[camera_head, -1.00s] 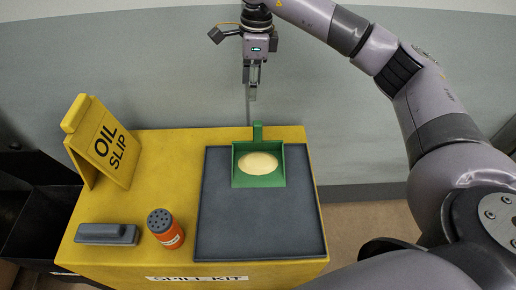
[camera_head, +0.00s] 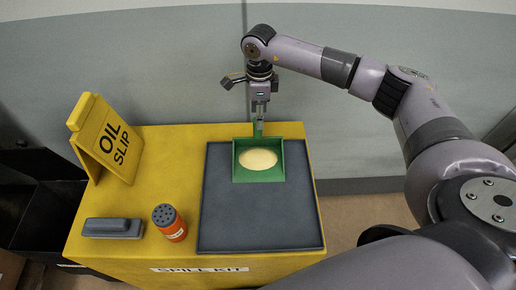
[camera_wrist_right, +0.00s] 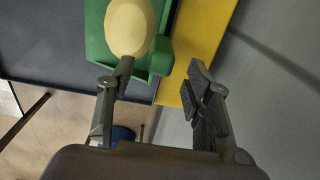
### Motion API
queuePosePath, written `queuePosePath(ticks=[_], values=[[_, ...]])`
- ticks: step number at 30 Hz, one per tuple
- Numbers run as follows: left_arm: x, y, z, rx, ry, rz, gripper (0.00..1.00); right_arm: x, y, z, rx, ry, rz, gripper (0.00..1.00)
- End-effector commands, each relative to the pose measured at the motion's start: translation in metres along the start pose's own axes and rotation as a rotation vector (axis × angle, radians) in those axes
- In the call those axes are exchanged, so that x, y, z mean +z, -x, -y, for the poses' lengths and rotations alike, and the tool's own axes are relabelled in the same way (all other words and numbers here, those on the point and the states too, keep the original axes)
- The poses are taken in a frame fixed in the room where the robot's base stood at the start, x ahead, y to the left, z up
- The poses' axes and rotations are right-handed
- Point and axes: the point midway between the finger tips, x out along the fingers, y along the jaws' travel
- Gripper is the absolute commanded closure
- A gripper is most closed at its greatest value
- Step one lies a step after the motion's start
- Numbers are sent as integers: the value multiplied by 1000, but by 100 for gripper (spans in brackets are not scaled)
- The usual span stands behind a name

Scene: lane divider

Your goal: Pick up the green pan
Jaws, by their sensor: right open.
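The green pan (camera_head: 258,177) lies on the dark grey mat (camera_head: 260,222) and holds a pale yellow round heap (camera_head: 258,158). Its short handle points to the back, toward my right gripper (camera_head: 259,118). In the right wrist view the open fingers of my right gripper (camera_wrist_right: 160,76) are apart and empty. The green handle (camera_wrist_right: 160,57) shows just ahead, between the directions of the two fingertips, nearer the left one. I cannot tell whether a finger touches it. My left gripper is not in view.
The mat lies on a yellow spill kit box. A yellow oil slip sign (camera_head: 108,138), a grey block-like item (camera_head: 112,228) and an orange shaker (camera_head: 169,223) stand left of the mat. A dark bin (camera_head: 45,225) is at the far left. A grey wall stands behind.

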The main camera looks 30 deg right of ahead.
Motion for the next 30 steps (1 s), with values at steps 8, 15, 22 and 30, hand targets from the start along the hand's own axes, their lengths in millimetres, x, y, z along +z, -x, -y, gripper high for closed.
queuePosePath(ticks=[8, 15, 22, 30], values=[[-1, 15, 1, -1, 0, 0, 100, 4, -37, -1, 3, 0, -1, 53], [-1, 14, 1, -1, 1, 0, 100, 5, -42, 0, 1, 1, 0, 53], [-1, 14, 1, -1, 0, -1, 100, 5, -41, 0, 1, 1, 0, 66], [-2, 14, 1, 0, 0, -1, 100, 5, -41, 0, 1, 1, 0, 84]])
